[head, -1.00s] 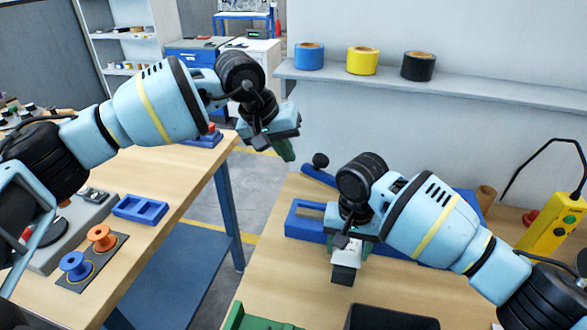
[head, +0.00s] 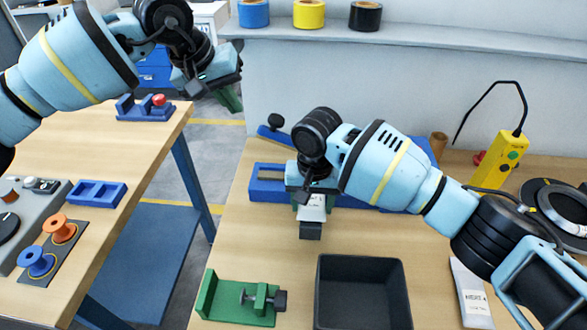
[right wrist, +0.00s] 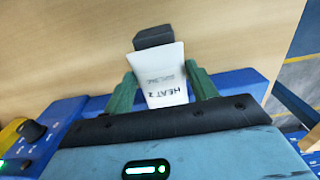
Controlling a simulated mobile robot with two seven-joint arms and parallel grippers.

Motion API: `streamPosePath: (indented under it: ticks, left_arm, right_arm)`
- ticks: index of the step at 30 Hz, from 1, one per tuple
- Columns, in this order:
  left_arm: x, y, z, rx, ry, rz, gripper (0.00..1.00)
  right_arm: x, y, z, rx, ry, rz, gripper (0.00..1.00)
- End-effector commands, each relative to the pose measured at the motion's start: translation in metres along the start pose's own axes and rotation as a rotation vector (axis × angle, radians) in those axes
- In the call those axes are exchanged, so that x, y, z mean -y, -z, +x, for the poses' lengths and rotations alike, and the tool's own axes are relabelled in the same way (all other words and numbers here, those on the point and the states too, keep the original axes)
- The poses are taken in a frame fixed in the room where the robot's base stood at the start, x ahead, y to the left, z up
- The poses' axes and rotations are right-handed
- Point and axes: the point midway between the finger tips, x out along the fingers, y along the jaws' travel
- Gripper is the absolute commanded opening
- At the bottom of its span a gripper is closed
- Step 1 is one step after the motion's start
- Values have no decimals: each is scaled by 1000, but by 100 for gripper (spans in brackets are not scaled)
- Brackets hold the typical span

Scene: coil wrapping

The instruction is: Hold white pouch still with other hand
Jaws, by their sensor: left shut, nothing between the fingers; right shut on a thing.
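The white pouch (head: 313,207) is between the green fingers of my right gripper (head: 309,203), above the right-hand table. My right gripper is shut on it. In the right wrist view the pouch (right wrist: 165,78) shows printed text reading "HEAT 2", with a green finger on each side. A dark block (right wrist: 154,37) is at the pouch's far end; whether it is joined to the pouch I cannot tell. My left gripper (head: 232,101) is shut and empty, raised over the gap between the tables, away from the pouch.
A blue fixture (head: 264,190) lies behind my right gripper. A green clamp (head: 240,300) and a black bin (head: 364,262) stand at the front. A white labelled packet (head: 468,295) lies right of the bin. A yellow device (head: 508,158) stands at right.

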Motion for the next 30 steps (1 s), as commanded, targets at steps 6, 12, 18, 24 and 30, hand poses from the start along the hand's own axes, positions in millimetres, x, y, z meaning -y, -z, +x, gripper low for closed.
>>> streamPosePath:
  ticks: [6, 12, 18, 24, 30]
  left_arm:
    - [0, 0, 0, 0, 0, 0, 0]
    - [0, 0, 0, 0, 0, 0, 0]
    - [0, 0, 0, 0, 0, 0, 0]
    - [0, 0, 0, 0, 0, 0, 0]
    - [0, 0, 0, 0, 0, 0, 0]
  right_arm:
    - [0, 0, 0, 0, -1, 1, 34]
    - [0, 0, 0, -1, 0, 0, 73]
    - [0, 0, 0, -1, 0, 0, 83]
    - [0, 0, -3, -2, 1, 0, 83]
    - [1, 1, -27, -4, 3, -1, 83]
